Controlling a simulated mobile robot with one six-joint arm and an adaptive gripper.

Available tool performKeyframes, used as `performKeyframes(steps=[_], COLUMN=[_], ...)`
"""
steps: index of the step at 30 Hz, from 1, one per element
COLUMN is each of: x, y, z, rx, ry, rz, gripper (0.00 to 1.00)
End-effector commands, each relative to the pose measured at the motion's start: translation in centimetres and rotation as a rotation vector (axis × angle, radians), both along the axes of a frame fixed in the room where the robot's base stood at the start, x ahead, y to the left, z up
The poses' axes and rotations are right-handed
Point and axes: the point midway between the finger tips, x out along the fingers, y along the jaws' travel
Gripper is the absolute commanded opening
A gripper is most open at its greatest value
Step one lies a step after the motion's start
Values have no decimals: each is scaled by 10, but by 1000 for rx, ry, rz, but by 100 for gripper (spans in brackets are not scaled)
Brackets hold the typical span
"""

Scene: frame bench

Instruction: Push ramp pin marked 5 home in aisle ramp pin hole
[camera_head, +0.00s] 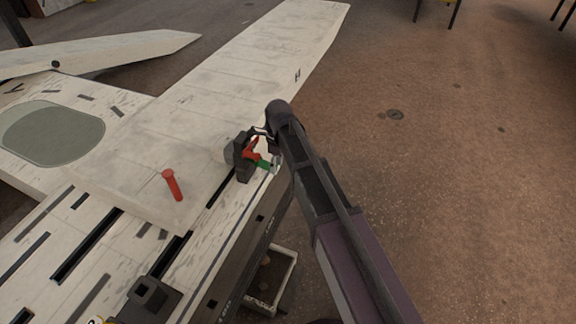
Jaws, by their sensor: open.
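A red pin (172,184) stands up from the pale panel, left of my arm, with its head raised above the surface. No number can be read on it. My gripper (268,161) is at the panel's right edge, to the right of the red pin and apart from it. It is open. The pin hole under the gripper cannot be made out.
The long pale panel (220,85) runs to the upper right. Dark slots (88,244) cut the bench top at lower left. A dark square block (150,298) stands at the front. An open tray (284,277) sits low beside the bench. The floor at right is clear.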

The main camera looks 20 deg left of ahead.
Motion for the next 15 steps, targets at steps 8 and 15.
performKeyframes(steps=[8,15], x=[0,0], y=[0,-1], z=[36,48], rx=[1,0], ry=[0,-1], rz=[-1,-2], gripper=[0,0])
